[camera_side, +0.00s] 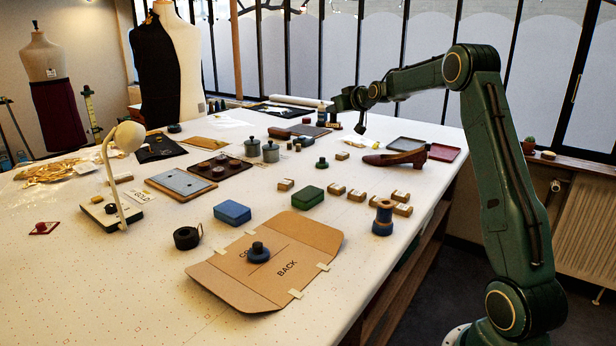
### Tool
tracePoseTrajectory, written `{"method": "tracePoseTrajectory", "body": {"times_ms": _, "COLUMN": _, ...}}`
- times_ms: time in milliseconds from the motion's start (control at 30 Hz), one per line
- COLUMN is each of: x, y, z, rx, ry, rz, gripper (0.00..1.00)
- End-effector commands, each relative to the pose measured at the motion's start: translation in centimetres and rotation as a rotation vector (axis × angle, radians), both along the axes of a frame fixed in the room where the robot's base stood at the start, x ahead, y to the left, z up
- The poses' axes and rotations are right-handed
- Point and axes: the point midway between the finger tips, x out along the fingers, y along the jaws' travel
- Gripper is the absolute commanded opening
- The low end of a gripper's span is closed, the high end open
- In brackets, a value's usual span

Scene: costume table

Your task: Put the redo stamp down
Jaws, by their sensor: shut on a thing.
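My gripper (361,124) is at the far side of the table, beneath my wrist. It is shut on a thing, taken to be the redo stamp. The held thing is too small and dark to make out, and I cannot tell if it touches the table. Other stamp-like pieces stand apart from it. A blue one with a dark knob (259,253) is on the open brown card folder (215,287). A small green one (321,163) is mid-table. A small red one (42,227) is at the far left.
A brown shoe (395,158) is near the gripper, with grey and red trays behind it. Blue (232,213) and green (308,197) boxes, several small wooden blocks and a spool (383,218) lie in front. A lamp (112,170) stands left. The front-left table is clear.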

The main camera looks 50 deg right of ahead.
Motion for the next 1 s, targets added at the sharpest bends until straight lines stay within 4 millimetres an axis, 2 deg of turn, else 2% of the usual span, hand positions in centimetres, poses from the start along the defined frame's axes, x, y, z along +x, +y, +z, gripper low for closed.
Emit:
{"method": "tracePoseTrajectory", "body": {"times_ms": 667, "x": 0.0, "y": 0.4, "z": -0.1, "rx": 0.0, "ry": -0.001, "rz": -0.013, "gripper": 0.0}}
{"method": "tracePoseTrajectory", "body": {"times_ms": 1000, "x": -0.4, "y": 3.5, "z": -1.2, "rx": 0.0, "ry": 0.001, "rz": -0.126, "gripper": 0.0}}
